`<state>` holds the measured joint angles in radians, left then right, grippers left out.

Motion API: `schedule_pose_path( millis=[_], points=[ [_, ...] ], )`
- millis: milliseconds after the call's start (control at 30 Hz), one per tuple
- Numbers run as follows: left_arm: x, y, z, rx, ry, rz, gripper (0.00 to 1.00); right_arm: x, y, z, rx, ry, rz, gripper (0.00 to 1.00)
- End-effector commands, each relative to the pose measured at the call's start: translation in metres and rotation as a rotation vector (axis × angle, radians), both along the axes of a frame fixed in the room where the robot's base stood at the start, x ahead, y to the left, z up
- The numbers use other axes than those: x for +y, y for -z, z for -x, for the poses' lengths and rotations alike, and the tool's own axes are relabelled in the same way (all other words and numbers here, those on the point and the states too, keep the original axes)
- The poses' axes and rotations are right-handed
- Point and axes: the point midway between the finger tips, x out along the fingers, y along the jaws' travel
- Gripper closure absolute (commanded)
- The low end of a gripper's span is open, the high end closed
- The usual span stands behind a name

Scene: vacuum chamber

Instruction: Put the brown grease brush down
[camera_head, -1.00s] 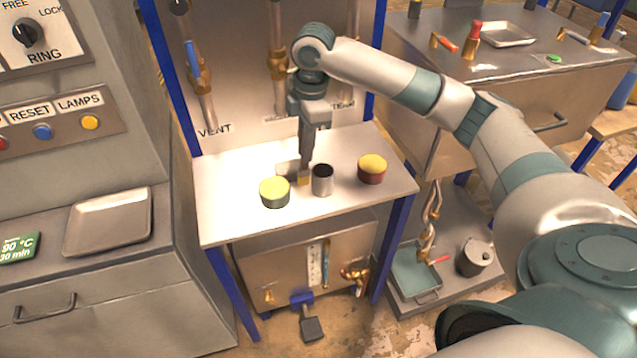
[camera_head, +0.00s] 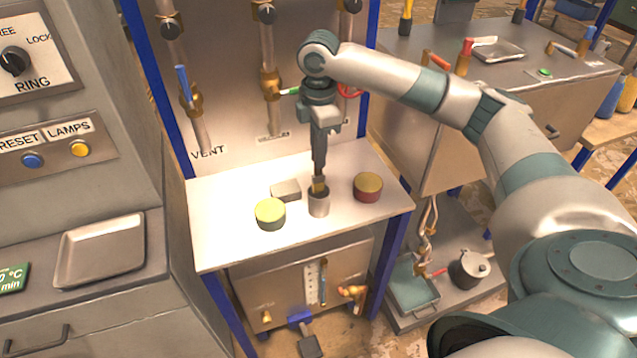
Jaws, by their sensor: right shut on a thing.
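My right gripper (camera_head: 318,174) points down over the small metal shelf (camera_head: 235,228) and is shut on the brown grease brush (camera_head: 319,187). Only a short brown and yellowish part of the brush shows below the fingers. It is upright, with its lower end at the mouth of a grey metal cup (camera_head: 319,206). I cannot tell how deep it reaches into the cup. My left gripper is not in view.
A green tin with a yellow-green top (camera_head: 270,214) stands left of the cup, and a red tin with a tan top (camera_head: 368,187) stands right. A small grey block (camera_head: 286,190) lies behind. The shelf's front left is bare. Pipes and valves (camera_head: 270,84) rise behind.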

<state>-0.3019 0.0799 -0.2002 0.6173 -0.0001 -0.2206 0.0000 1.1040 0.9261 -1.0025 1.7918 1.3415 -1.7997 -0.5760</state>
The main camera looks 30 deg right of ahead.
Motion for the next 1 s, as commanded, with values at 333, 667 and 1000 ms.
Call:
schedule_pose_path(
  millis=[333,667,1000],
  points=[
    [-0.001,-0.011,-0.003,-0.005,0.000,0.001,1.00,0.000,0.036,0.000,-0.001,0.002,0.000,1.00],
    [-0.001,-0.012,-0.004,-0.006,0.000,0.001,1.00,0.000,0.039,0.000,0.000,0.001,0.000,1.00],
    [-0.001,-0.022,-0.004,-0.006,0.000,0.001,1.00,0.000,0.073,0.001,0.001,0.000,0.000,1.00]
  ],
)
